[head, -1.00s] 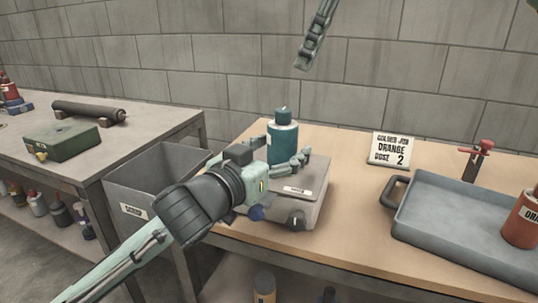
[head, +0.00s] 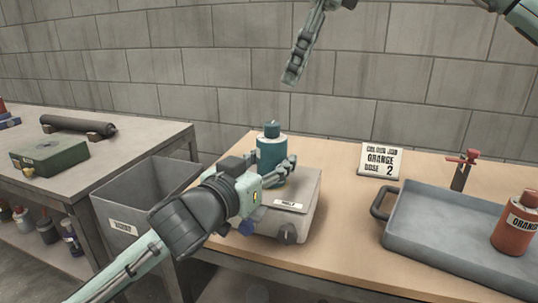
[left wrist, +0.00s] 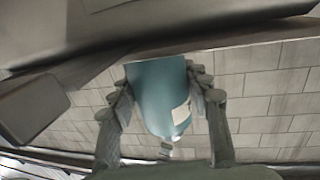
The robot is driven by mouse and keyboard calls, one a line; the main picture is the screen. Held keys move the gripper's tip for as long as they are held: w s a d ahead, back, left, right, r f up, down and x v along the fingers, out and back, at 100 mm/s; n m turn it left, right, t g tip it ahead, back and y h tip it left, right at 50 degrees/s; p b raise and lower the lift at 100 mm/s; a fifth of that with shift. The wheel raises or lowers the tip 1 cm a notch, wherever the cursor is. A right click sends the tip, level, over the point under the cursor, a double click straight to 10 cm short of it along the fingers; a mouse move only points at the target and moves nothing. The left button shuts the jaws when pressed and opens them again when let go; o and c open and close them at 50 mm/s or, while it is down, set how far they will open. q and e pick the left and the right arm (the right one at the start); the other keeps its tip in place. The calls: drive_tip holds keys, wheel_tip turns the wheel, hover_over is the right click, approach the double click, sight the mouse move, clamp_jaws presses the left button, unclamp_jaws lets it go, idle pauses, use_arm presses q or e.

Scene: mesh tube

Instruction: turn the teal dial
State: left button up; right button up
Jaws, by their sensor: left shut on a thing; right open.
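A teal bottle (head: 271,158) with a teal cap and a white label stands upright on the grey scale (head: 308,195). My left gripper (head: 278,176) reaches over the scale and is shut on the bottle's lower part. In the left wrist view the teal bottle (left wrist: 158,95) sits between the two fingers (left wrist: 163,98). The scale's front has a grey knob (head: 288,234) and a dark blue knob (head: 247,228), partly behind my gripper. I cannot tell whether either is the teal dial. My right gripper (head: 291,75) hangs open and empty high above the bench.
A grey bin (head: 150,195) stands left of the wooden bench (head: 350,235). A grey tray (head: 440,225) with an orange bottle (head: 514,225) lies at right. A red-handled clamp (head: 462,168) is behind it.

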sight(268, 125)
drive_tip(key=f+n+y, duration=0.1)
drive_tip(key=f+y, duration=0.1)
drive_tip(key=f+n+g+y, duration=0.1)
drive_tip(key=f+y, duration=0.1)
drive_tip(key=f+g+y, duration=0.1)
drive_tip(key=f, duration=0.1)
drive_tip(key=shift+a+f+n+y, duration=0.3)
drive_tip(key=shift+f+n+y, duration=0.1)
drive_tip(key=d+f+t+y, duration=0.1)
drive_tip(key=d+f+y, duration=0.3)
drive_tip(key=y, duration=0.3)
drive_tip(key=a+t+y, duration=0.1)
drive_tip(key=a, duration=1)
drive_tip(key=shift+w+f+m, duration=0.2)
drive_tip(key=shift+w+m, duration=0.1)
drive_tip(key=shift+w, duration=0.05)
drive_tip(key=shift+a, duration=0.1)
clamp_jaws()
